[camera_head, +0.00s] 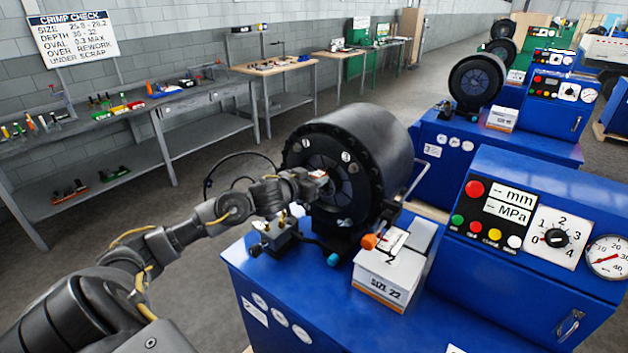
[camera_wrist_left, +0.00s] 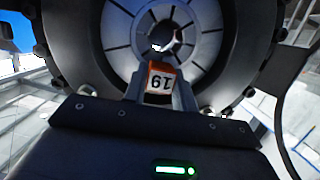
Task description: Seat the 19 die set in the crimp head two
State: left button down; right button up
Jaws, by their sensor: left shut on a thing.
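The 19 die set (camera_wrist_left: 160,82) is a small block with an orange-and-white label reading 19, upside down in the left wrist view. My left gripper (camera_wrist_left: 160,98) is shut on it. In the head view, the left gripper (camera_head: 322,180) is at the front face of the large black crimp head (camera_head: 375,140), above a plate marked 2. The crimp head's grey segmented ring (camera_wrist_left: 203,42) and central hole are just beyond the die set. I cannot tell whether the die set touches the ring. My right gripper is not in view.
A white SIZE 22 box (camera_head: 388,280) stands on the blue bench (camera_head: 290,290) below the crimp head. A blue control panel (camera_head: 535,230) is at the right. A grey workbench (camera_head: 160,100) with tools runs along the wall. More crimpers stand behind.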

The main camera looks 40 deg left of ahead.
aim_at(320, 173)
pick_arm(q)
jog(key=shift+w+a+r, duration=0.1)
jog(key=shift+w+r, duration=0.1)
jog(key=shift+w, duration=0.6)
jog(key=shift+w+r, duration=0.15)
jog(key=shift+w, duration=0.6)
jog(key=c, duration=1.4)
grip_release()
jog(key=o, duration=0.4)
jog(key=shift+s, duration=0.25)
jog(key=shift+c, duration=0.2)
jog(key=shift+d+f, duration=0.2)
jog(key=shift+f, duration=0.3)
jog(key=shift+s+a, duration=0.1)
jog(key=shift+s, duration=0.2)
jog(key=b+v, duration=0.2)
jog(key=v, duration=0.8)
jog(key=shift+r, duration=0.45)
